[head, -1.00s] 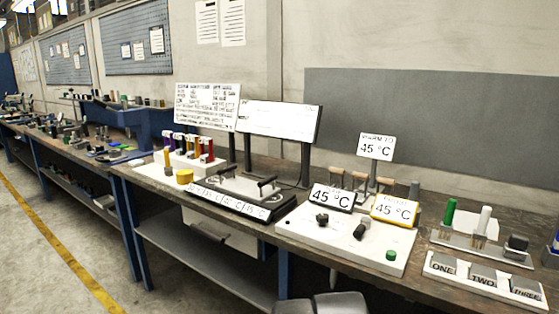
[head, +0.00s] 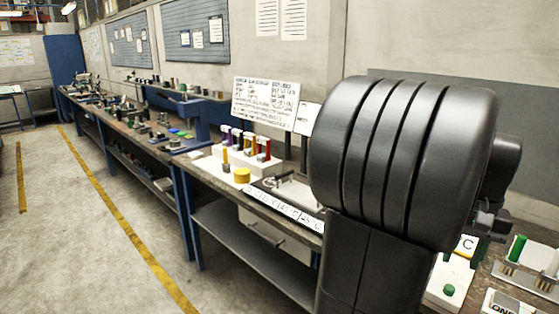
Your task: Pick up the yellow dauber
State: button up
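A slim yellow upright piece (head: 225,156), which looks like the yellow dauber, stands at the left front of a white rack on the workbench in the head view. A short round yellow pot (head: 242,175) stands just in front and to the right of it. My large black arm fills the right middle of the picture, well to the right of both. Small dark and metal parts at the arm's right edge may belong to my gripper (head: 487,228). The fingers cannot be made out, and nothing seen there touches the yellow piece.
The white rack (head: 243,161) also holds purple, orange and red pieces. A sign board (head: 265,103) stands behind. A plate with handles (head: 285,187) lies to the right, partly hidden by my arm. A green-topped piece (head: 517,248) stands far right. The floor left of the bench is clear.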

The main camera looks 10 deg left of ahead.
aim_at(226, 167)
jog(key=i+j+u, duration=0.2)
jog(key=i+j, duration=0.6)
jog(key=j, duration=0.2)
jog(key=i+j+u, duration=0.2)
jog(key=i+j, duration=0.65)
jog(key=i+j+u, duration=0.2)
jog(key=i+j, duration=0.6)
jog(key=i, duration=0.15)
